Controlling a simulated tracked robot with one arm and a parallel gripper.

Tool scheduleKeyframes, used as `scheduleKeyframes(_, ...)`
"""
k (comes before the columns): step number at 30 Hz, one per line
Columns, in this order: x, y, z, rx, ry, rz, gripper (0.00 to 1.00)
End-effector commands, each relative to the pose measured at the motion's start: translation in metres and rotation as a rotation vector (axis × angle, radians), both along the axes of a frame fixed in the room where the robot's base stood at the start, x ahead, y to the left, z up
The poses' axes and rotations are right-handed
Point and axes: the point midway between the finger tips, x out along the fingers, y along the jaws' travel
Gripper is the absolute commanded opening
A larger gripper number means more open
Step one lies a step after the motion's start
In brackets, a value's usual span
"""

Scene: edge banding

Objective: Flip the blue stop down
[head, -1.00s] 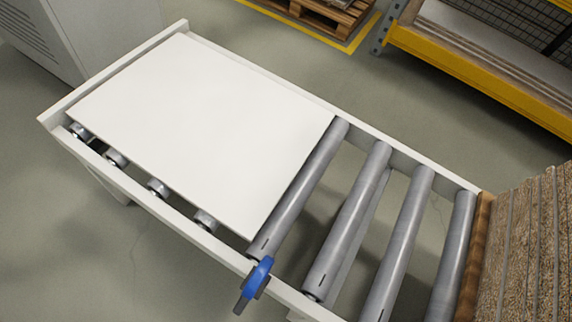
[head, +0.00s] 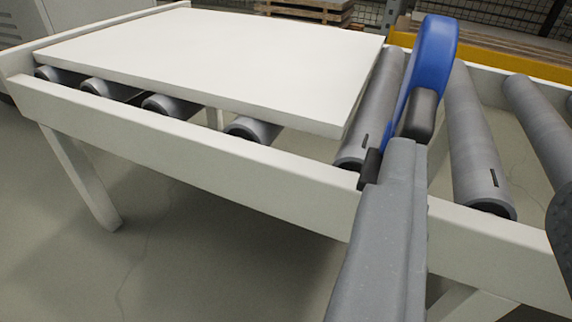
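The blue stop (head: 432,62) stands upright on the near rail of the roller table, by the right end of the white panel (head: 215,60). My gripper (head: 398,155) enters from the bottom as a long grey piece. Its tip overlaps the foot of the stop in the picture; I cannot tell whether they touch. The dark rounded piece at the right edge may also be mine. The gap between my fingers is not clearly shown. The grey piece hides part of the rail.
The pale near rail (head: 200,160) runs across the view, with grey rollers (head: 478,150) beyond it to the right. Rollers also show under the panel. A yellow rack (head: 530,65) and a pallet stand behind. The floor at the lower left is clear.

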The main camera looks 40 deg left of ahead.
Motion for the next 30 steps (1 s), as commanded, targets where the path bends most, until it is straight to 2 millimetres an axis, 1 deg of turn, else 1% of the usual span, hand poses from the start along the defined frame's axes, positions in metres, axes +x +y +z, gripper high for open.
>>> scheduleKeyframes(1, -0.009, 0.003, -0.011, 0.024, 0.003, -0.001, 0.36)
scheduleKeyframes(5, -0.022, 0.007, -0.019, 0.064, -0.009, -0.003, 0.36)
scheduleKeyframes(8, -0.023, 0.009, -0.021, 0.075, -0.014, -0.003, 0.36)
scheduleKeyframes(11, -0.017, 0.012, -0.021, 0.077, -0.016, -0.001, 0.36)
scheduleKeyframes(16, 0.005, 0.02, -0.021, 0.076, -0.016, -0.001, 0.36)
scheduleKeyframes(27, 0.069, 0.04, -0.021, 0.074, -0.019, 0.0, 0.36)
scheduleKeyframes(30, 0.083, 0.045, -0.021, 0.075, -0.017, -0.001, 0.36)
